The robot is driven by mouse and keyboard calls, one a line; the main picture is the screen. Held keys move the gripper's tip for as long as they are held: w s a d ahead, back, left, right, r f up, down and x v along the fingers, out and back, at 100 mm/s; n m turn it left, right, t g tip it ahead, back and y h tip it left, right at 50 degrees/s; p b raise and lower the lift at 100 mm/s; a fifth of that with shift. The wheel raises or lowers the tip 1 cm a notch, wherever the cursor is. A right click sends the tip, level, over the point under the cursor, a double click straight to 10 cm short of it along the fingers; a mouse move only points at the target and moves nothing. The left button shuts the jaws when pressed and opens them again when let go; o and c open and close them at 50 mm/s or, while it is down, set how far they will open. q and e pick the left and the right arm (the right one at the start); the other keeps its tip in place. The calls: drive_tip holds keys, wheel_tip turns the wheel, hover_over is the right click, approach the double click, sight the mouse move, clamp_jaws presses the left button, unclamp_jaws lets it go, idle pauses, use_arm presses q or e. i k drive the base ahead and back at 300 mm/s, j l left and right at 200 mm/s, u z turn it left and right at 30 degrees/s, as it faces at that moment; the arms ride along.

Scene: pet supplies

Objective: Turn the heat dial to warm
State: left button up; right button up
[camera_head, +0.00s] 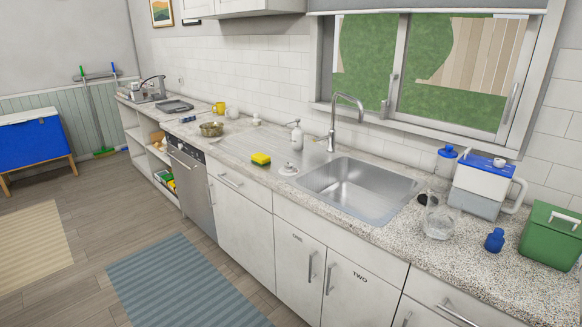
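No heat dial can be made out for certain in the head view, and no "warm" mark is legible. A dishwasher (192,190) in the counter front has a dark control strip (187,149) along its top, too small to read. A white and blue appliance (486,185) with a grey lower part and a side hose or handle stands on the counter at right; no dial shows clearly on it. Neither of my grippers is in view.
The floor before the cabinets is clear except for rugs (185,285).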

sight(289, 167)
drive_tip(key=i+j+z, duration=0.15)
drive_tip(key=z, duration=0.7)
drive_tip(key=i+j+z, duration=0.15)
drive_tip(key=j+z, duration=0.6)
drive_tip(key=j, duration=0.15)
drive_tip(key=j+z, duration=0.3)
drive_tip(key=j, duration=0.8)
drive_tip(key=j+z, duration=0.1)
drive_tip(key=j, duration=1)
drive_tip(key=k, duration=0.05)
